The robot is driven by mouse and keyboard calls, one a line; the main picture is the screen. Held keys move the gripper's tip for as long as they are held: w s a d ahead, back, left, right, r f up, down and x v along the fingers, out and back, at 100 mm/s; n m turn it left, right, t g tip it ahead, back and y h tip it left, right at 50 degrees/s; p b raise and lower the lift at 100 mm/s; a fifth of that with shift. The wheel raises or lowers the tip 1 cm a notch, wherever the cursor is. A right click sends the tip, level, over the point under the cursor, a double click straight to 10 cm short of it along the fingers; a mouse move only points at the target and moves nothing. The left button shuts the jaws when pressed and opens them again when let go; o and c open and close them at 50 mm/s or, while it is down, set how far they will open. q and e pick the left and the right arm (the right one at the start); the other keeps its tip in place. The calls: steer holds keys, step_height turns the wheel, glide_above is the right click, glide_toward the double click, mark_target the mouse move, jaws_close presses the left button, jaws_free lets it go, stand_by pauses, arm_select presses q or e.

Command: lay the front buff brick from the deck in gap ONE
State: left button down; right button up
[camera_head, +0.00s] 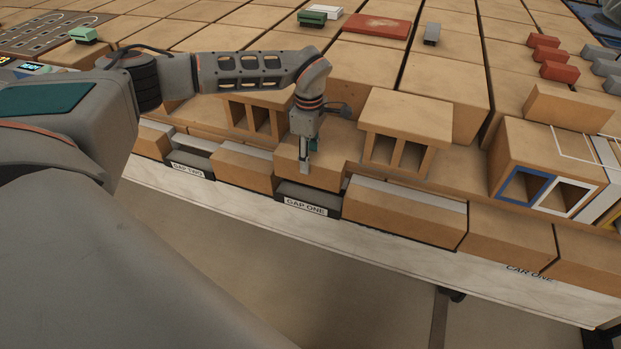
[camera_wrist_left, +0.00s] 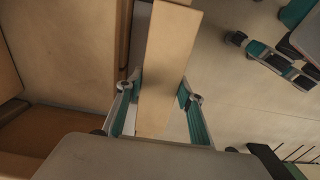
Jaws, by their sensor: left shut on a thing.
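My left gripper (camera_head: 308,158) is shut on a buff brick (camera_head: 325,172). In the left wrist view the brick (camera_wrist_left: 168,60) lies between the two teal-padded fingers (camera_wrist_left: 158,98). In the head view the brick is just above and behind the dark GAP ONE block (camera_head: 308,207), between two wall bricks. I cannot tell whether it touches the gap floor. Part of a gripper, apparently my right one (camera_wrist_left: 272,58), shows at the upper right of the left wrist view; its jaw opening is unclear.
A laid buff brick (camera_head: 245,166) stands left of gap ONE and a pale-topped one (camera_head: 405,212) right of it. GAP TWO (camera_head: 190,168) is farther left. Hollow bricks (camera_head: 405,135) stand close behind. A blue-and-white-framed box (camera_head: 550,160) is at the right.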

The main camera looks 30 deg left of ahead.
mark_target(309, 177)
arm_select(q)
step_height(309, 177, down, 3)
steer(key=shift+r, duration=0.1)
steer(key=shift+f+b, duration=0.3)
steer(key=shift+f, duration=0.35)
steer(key=shift+f+b, duration=0.3)
steer(key=shift+f, duration=1.45)
steer(key=shift+f, duration=0.2)
steer(key=c, duration=1.3)
jaws_free()
